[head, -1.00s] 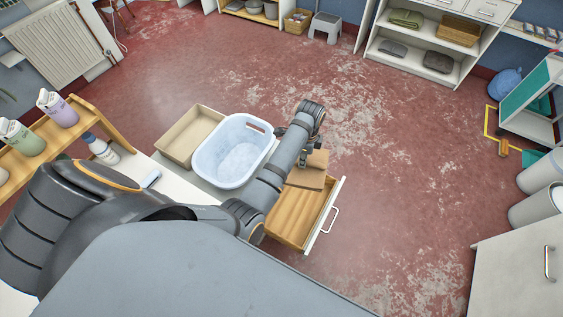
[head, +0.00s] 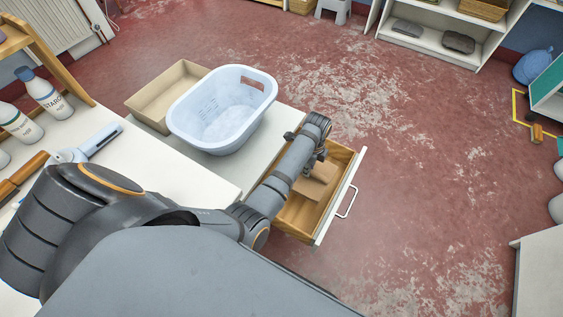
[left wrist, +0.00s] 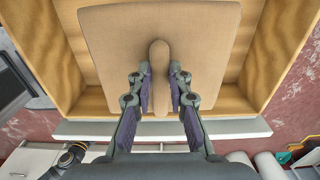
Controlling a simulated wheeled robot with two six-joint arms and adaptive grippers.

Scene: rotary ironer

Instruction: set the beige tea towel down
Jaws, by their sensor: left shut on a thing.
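The beige tea towel (head: 318,188) is a flat folded square with a raised ridge in its middle. It is within the outline of the open wooden drawer (head: 292,222). In the left wrist view the towel (left wrist: 108,50) lies between the drawer's side walls (left wrist: 42,50); I cannot tell whether it touches the drawer floor. My left gripper (left wrist: 160,78) is shut on the towel's ridge, one finger on each side. In the head view the left gripper (head: 317,168) is partly hidden by its own arm. My right gripper is not in view.
A pale blue basket (head: 222,112) and a beige box (head: 165,92) stand behind the drawer on the left. The white counter (head: 150,165) carries bottles (head: 44,92) and a brush-like tool (head: 90,142). The red floor right of the drawer is clear.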

